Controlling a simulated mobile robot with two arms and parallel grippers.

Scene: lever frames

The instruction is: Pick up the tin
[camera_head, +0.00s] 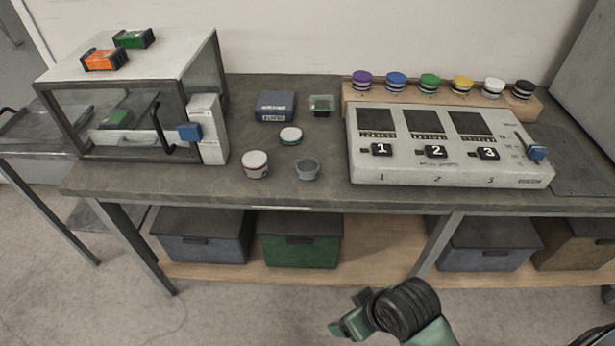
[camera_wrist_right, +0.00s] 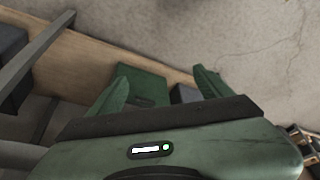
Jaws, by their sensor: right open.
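A round pale tin (camera_head: 255,165) with a lid stands upright near the front of the workbench, left of centre. A smaller, low round container with a pale lid (camera_head: 290,136) stands behind it, and a grey open-looking cup (camera_head: 307,169) stands to its right. I cannot tell for certain which of the round containers is the tin meant. My right gripper (camera_wrist_right: 160,85) is open and empty in the right wrist view. In the head view my right arm is low in front of the bench, well apart from the tin. My left gripper is not in view.
A glass-fronted cabinet (camera_head: 126,55) stands at left, and a numbered console (camera_head: 450,165) at right. A blue box (camera_head: 275,106) and small green container (camera_head: 321,105) sit behind the tins. Capped round pieces line a wooden rack (camera_head: 440,98). A green bin (camera_head: 300,240) sits below on the shelf.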

